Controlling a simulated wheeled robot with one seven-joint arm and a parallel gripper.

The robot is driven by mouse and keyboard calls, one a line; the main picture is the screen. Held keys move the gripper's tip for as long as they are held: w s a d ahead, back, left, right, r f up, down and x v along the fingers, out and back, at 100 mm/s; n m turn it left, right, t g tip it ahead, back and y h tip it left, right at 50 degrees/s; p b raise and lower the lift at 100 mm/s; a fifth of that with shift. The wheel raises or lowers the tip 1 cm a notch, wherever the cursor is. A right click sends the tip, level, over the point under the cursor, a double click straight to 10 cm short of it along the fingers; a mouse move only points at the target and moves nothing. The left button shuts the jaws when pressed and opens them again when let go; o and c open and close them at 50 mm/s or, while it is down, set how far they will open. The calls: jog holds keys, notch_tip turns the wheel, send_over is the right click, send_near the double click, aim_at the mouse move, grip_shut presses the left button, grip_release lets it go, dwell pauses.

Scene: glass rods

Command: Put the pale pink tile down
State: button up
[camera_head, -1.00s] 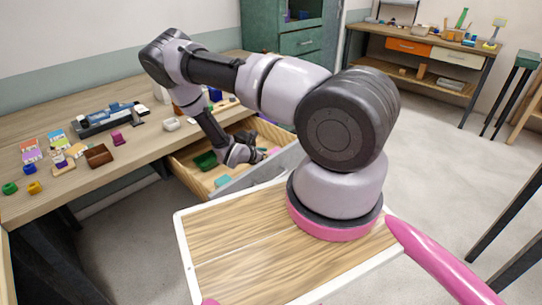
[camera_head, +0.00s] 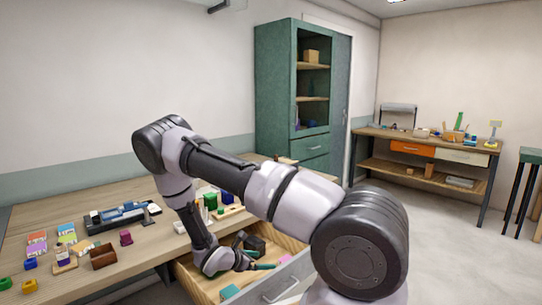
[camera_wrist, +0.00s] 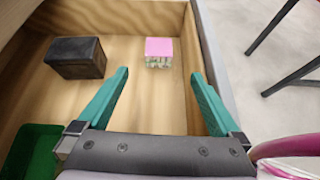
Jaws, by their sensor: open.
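In the wrist view the pale pink tile (camera_wrist: 159,44) lies inside the open wooden drawer, near its far wall. Under its pink top face shows a mottled pale green and white side; I cannot tell whether that is part of the tile or a separate thing. My gripper (camera_wrist: 160,73) is open, its two teal fingers spread wide, with nothing between them. The tile sits beyond the fingertips, between their lines, apart from both. In the head view my gripper (camera_head: 268,264) is low in the drawer, and the arm partly hides what lies there.
A dark box (camera_wrist: 76,58) stands in the drawer left of the tile. A green tray (camera_wrist: 34,150) is at the lower left. Bare drawer floor lies between the fingers. The drawer front (camera_head: 280,286) is close on the right. The workbench (camera_head: 135,262) holds several small things.

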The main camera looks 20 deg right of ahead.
jog(key=s+r+m+g+y, duration=0.25)
jog(key=r+m, duration=0.55)
jog(key=r, duration=0.8)
jog(key=s+r+m+g+y, duration=0.1)
jog(key=s+r+m+y, duration=0.25)
jog(key=r+m, duration=0.8)
jog(key=s+a+r+m+t+y, duration=0.2)
jog(key=s+r, duration=0.6)
jog(key=r, duration=0.4)
jog(key=s+a+r+m+t+y, duration=0.3)
jog(key=s+r, duration=0.5)
jog(key=r, duration=0.5)
jog(key=m+t+y, duration=0.1)
jog(key=y, duration=0.1)
jog(key=shift+s+a+y, duration=0.35)
jog(key=shift+y, duration=0.05)
jog(key=shift+t, duration=0.25)
